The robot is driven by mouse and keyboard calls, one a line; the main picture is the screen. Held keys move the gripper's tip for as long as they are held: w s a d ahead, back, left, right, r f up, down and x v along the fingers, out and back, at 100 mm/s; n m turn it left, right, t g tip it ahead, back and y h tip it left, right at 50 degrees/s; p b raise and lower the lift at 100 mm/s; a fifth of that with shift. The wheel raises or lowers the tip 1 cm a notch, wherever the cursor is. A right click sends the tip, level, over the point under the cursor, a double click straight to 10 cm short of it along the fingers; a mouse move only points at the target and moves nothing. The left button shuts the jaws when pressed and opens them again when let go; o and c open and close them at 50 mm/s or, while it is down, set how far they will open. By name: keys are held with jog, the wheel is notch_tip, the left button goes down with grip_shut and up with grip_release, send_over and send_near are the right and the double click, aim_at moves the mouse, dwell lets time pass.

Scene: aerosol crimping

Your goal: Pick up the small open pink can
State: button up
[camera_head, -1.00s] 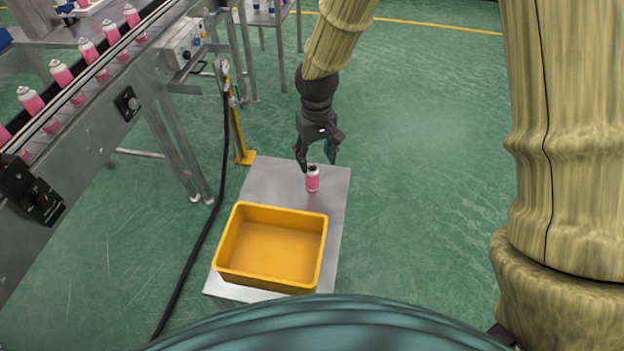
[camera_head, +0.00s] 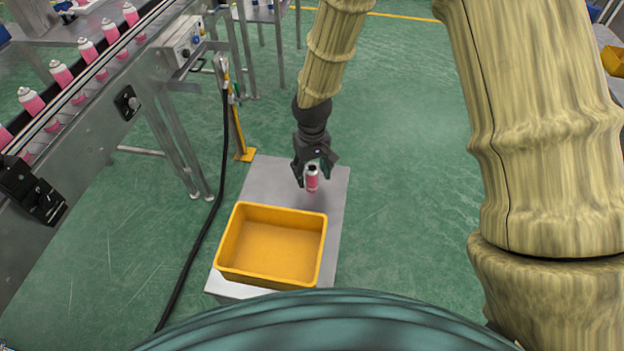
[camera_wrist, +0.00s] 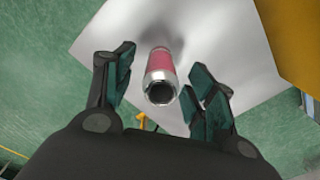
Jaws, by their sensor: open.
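The small open pink can (camera_head: 312,180) stands upright on the metal table, with a pink body, a silvery shoulder and a dark open top. My gripper (camera_head: 313,177) is open and low around the can, one finger on each side. In the wrist view the can (camera_wrist: 161,75) is between the open fingers of my gripper (camera_wrist: 162,88), its dark mouth facing the camera. A gap shows on both sides between can and finger pads; I see no contact.
A yellow crate (camera_head: 233,270), empty, sits on the metal table (camera_head: 262,178) in front of the can. A conveyor (camera_head: 95,125) with several pink cans runs at the left. A black cable (camera_head: 205,235) lies beside the table. Green floor at the right is clear.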

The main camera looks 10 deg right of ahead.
jog(key=c, duration=1)
